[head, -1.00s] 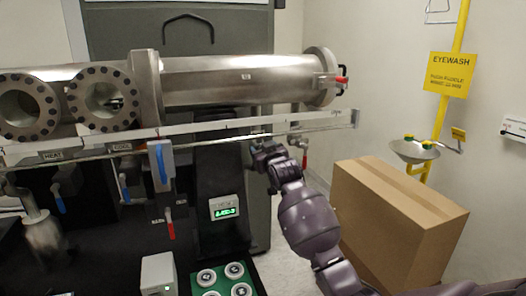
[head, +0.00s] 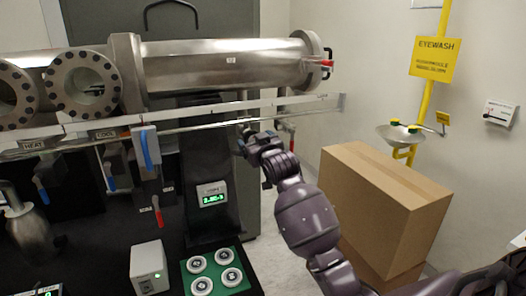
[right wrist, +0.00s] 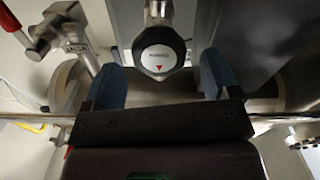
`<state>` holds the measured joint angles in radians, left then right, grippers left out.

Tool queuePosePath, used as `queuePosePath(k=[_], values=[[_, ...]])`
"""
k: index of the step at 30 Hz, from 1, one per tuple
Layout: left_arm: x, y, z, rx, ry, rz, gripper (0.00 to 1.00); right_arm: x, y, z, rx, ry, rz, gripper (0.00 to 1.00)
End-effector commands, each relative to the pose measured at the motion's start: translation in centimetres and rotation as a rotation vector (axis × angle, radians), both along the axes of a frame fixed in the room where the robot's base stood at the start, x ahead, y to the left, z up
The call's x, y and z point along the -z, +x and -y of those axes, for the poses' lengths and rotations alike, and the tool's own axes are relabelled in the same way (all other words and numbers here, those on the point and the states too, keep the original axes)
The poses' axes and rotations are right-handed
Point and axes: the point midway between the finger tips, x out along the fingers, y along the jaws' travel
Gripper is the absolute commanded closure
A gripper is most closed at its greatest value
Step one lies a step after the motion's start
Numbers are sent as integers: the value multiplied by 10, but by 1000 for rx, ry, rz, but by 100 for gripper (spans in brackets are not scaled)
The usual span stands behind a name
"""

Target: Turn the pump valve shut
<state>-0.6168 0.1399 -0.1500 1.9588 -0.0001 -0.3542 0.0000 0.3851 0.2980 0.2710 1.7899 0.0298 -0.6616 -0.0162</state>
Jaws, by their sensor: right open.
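In the right wrist view, a round pale knob (right wrist: 160,52) with a dark collar, a red triangle and small unreadable text faces the camera; I take it for the pump valve's handle. My right gripper (right wrist: 162,84) is open, with one blue-padded finger on each side of the knob. Gaps show on both sides, and nothing is gripped. In the head view my right gripper (head: 247,143) is just under the rail, in front of the dark upright panel, and largely hides the knob. My left gripper is not in view.
A steel manifold (head: 220,67) and a long rail (head: 200,116) run above. A red-handled valve (head: 292,124) hangs close right of the gripper. A cardboard box (head: 372,200) stands right of my forearm. A green tray (head: 232,284) holds several round parts.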

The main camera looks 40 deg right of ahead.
Motion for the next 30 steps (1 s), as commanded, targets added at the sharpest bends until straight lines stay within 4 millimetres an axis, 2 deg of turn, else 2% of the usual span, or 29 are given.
queuePosePath(k=[6,12,30], values=[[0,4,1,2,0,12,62,1,-33,-8,0,0,1,18],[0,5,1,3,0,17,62,0,-51,-12,0,0,1,18],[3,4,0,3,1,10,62,0,-56,-13,0,1,-1,18]])
